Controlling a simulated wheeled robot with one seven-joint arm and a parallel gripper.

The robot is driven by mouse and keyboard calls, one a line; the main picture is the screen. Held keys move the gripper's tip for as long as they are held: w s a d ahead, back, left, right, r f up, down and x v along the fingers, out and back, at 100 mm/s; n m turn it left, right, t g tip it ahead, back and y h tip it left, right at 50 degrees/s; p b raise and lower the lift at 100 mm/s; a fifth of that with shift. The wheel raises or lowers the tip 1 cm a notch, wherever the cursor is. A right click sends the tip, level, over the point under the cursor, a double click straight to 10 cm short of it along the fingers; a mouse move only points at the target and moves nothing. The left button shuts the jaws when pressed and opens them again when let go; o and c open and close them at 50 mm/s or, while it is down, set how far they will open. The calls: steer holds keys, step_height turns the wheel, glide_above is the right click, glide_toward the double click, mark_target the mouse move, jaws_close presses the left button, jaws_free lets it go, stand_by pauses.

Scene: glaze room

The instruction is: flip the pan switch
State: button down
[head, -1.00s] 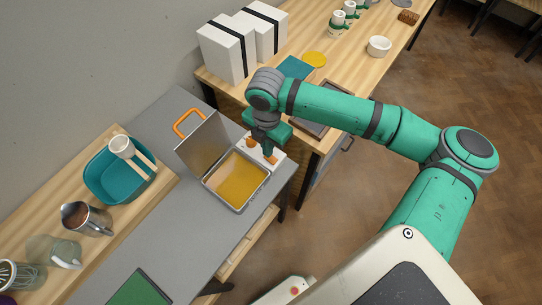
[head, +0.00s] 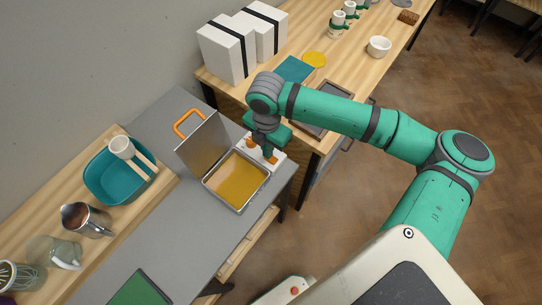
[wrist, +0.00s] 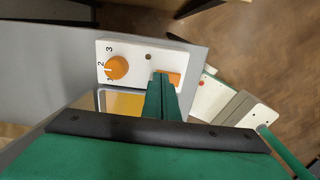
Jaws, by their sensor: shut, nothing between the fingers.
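The pan (head: 237,181) is a shallow metal tray of yellow-orange liquid on the grey bench, with its lid (head: 204,144) raised and an orange handle on it. Beside the pan is a white control panel, which also shows in the wrist view (wrist: 130,53). It carries an orange numbered dial (wrist: 116,67) and an orange switch (wrist: 175,77). My gripper (head: 268,157) is shut and empty, pointing down over the panel. In the wrist view its fingertips (wrist: 162,76) are at the switch and cover part of it. I cannot tell whether they touch it.
A teal basin (head: 112,183), a metal jug (head: 84,219) and a glass jug (head: 62,253) stand on the wooden board at left. White boxes (head: 228,52) stand on the wooden table behind. A green mat (head: 139,289) lies at the bench's front.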

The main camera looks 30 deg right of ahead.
steer(key=shift+a+r, duration=0.15)
steer(key=shift+r, duration=0.35)
steer(key=shift+s+d+r, duration=0.1)
steer(key=shift+d+r, duration=0.05)
steer(key=shift+r, duration=0.45)
steer(key=shift+s+d+r, duration=0.1)
steer(key=shift+r, duration=0.45)
steer(key=shift+w+a+r, duration=0.1)
steer(key=shift+a+r, duration=0.05)
steer(key=shift+r, duration=1.7)
